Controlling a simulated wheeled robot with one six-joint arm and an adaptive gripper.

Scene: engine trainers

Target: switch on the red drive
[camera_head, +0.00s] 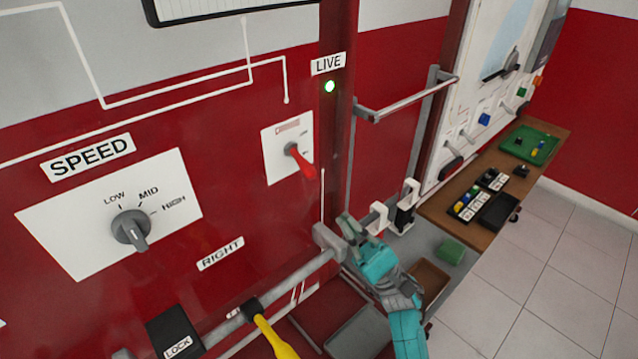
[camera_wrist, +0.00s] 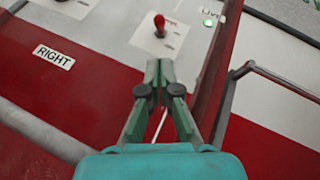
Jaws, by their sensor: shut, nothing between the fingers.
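A switch with a red handle (camera_head: 302,164) sits on a white plate (camera_head: 278,150) on the red panel, below and left of the LIVE sign. Its handle points down and right in the head view; the small plate lettering is unreadable. In the wrist view the red handle (camera_wrist: 159,22) is above my fingertips (camera_wrist: 159,70). A green lamp (camera_head: 329,86) is lit under the LIVE sign (camera_head: 328,64). My teal gripper (camera_head: 362,232) is shut and empty, below and right of the switch in the head view and apart from it.
A grey speed knob (camera_head: 131,229) is at the left. A yellow handle (camera_head: 273,336) and a black LOCK box (camera_head: 174,331) are low in front. A grey rail (camera_head: 405,101) juts out at the right. A wooden bench (camera_head: 446,208) with trays stands beyond.

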